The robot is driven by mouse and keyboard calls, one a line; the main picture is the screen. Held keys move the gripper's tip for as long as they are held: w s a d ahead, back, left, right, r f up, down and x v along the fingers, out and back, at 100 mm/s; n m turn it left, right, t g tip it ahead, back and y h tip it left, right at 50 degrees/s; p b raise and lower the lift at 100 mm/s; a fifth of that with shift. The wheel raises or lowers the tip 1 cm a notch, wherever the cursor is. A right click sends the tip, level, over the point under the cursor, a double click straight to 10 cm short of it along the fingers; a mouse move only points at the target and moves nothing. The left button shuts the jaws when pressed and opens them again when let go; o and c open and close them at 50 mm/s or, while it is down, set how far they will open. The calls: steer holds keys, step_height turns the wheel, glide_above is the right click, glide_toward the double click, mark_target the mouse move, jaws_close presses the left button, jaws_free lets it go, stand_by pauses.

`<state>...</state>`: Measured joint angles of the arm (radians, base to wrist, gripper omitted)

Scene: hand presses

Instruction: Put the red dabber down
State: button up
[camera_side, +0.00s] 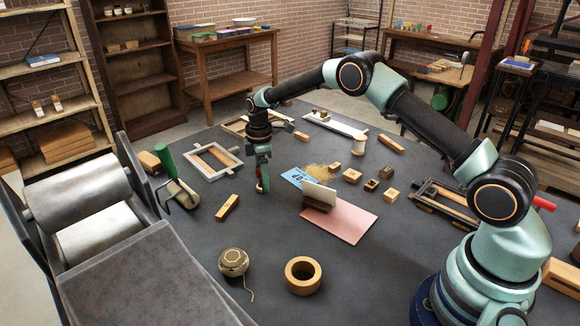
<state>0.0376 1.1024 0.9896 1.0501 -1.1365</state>
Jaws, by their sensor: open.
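My gripper (262,183) points straight down, left of the middle of the dark table. A small red thing, which looks like the red dabber (259,187), stands upright at the fingertips, low at the table top. The jaws are open around or beside it; the picture is too small to tell which, or whether they touch it. Part of the dabber is hidden by the fingers.
A green-handled roller (166,162) and a wooden block (227,207) lie to the left. A blue card (298,177) and a pink sheet (345,222) with an upright holder lie to the right. A twine ball (233,262) and tape roll (303,275) sit in front. Table between is clear.

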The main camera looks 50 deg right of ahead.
step_height(320, 180, up, 12)
steer(key=shift+f, duration=0.1)
steer(key=s+a+r+m+t, duration=0.1)
steer(key=s+r+m+t, duration=0.2)
steer(key=s+r+m, duration=0.6)
steer(key=s+r+m+t, duration=0.1)
steer(key=s, duration=0.8)
steer(key=s+a+r+m+t, duration=0.1)
steer(key=s+m, duration=0.1)
steer(key=s, duration=0.7)
steer(key=shift+r+m+t, duration=0.3)
